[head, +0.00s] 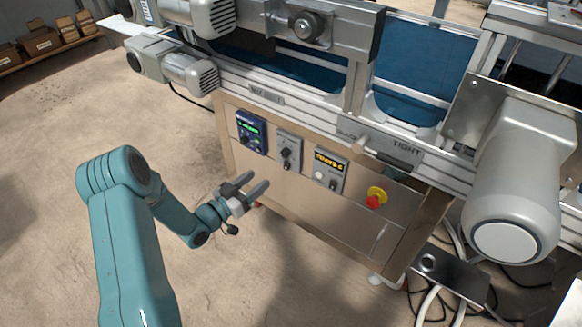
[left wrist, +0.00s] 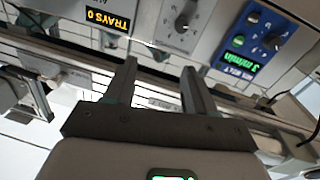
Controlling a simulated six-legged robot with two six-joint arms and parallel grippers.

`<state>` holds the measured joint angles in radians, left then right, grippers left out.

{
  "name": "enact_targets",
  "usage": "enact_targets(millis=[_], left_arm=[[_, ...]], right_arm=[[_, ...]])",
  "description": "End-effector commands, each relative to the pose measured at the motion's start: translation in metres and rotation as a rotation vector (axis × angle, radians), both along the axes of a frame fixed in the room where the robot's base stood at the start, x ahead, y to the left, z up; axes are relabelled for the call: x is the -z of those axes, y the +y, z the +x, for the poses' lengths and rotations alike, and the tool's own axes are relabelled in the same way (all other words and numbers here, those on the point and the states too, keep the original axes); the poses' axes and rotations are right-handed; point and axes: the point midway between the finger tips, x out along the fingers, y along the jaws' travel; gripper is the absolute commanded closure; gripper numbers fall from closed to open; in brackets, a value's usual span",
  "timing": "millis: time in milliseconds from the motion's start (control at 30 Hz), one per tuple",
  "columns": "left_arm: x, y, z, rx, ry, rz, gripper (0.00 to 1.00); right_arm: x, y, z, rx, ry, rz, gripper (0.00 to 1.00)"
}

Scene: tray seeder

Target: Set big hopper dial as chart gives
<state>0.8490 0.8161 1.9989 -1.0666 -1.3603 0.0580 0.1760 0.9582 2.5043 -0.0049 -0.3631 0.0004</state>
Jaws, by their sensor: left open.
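My left gripper (head: 250,184) is open and empty, in front of the machine's wooden panel, below and left of its controls. The left wrist view shows its two fingers apart (left wrist: 159,68) with nothing between them. A grey box with a black pointer dial (head: 287,154) is on the panel; the dial also shows in the left wrist view (left wrist: 184,19), where lettering is upside down. A round black knob (head: 306,26) is on the metal block at the top. I cannot tell which is the big hopper dial. I see no chart. My right gripper is not in view.
Beside the grey box are a blue box with green display (head: 251,132) and a TRAYS counter (head: 329,168). A red stop button (head: 375,199) sticks out farther right. A grey motor (head: 515,190) juts out at right. The floor at left is clear.

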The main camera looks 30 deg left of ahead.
Motion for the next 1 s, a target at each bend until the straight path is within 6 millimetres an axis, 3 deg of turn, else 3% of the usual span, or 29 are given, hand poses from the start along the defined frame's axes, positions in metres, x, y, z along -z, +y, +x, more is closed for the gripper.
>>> enact_targets(millis=[33,100,233,333,467,800,1000], left_arm=[[0.014,0.010,-0.006,-0.021,0.005,0.003,0.45],[0.022,0.019,-0.013,-0.041,0.010,0.003,0.45],[0.028,0.027,-0.017,-0.059,0.017,0.004,0.45],[0.029,0.027,-0.009,-0.061,0.016,0.005,0.45],[0.029,0.022,0.016,-0.058,0.014,0.005,0.45],[0.030,0.008,0.100,-0.055,0.014,0.005,0.45],[0.029,0.004,0.134,-0.055,0.016,0.003,0.45]], right_arm=[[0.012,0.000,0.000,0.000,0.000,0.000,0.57],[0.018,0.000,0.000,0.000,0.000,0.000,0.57],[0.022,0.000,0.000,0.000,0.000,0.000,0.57],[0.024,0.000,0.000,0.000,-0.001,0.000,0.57],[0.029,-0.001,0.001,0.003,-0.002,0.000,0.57],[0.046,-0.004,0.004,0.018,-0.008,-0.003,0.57],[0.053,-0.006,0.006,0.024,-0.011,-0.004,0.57]])
